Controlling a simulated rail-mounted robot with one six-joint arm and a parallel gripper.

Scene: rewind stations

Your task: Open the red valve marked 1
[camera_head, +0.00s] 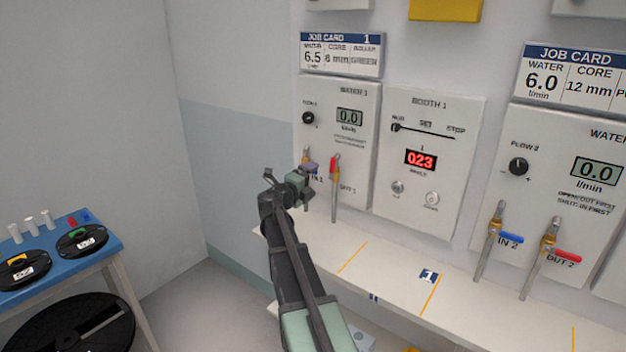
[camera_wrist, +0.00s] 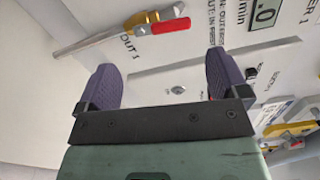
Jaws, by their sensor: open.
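The red valve marked OUT 1 (camera_head: 335,165) is on the Water 1 panel, above a thin metal pipe. Its red handle also shows in the wrist view (camera_wrist: 171,25), where it points away from the pipe, roughly in line with it. My gripper (camera_head: 309,168) is just left of this valve in the head view, over the IN 1 valve, most of which it hides. In the wrist view my gripper (camera_wrist: 162,68) has its two purple fingers wide apart with nothing between them. The red handle lies beyond the fingertips, outside the gap.
The Water 1 display (camera_head: 349,117) reads 0.0. The Booth 1 panel (camera_head: 425,215) is to the right, then IN 2 with a blue handle (camera_head: 511,238) and OUT 2 with a red one (camera_head: 568,256). A white shelf (camera_head: 385,270) runs below. A blue table (camera_head: 60,277) stands left.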

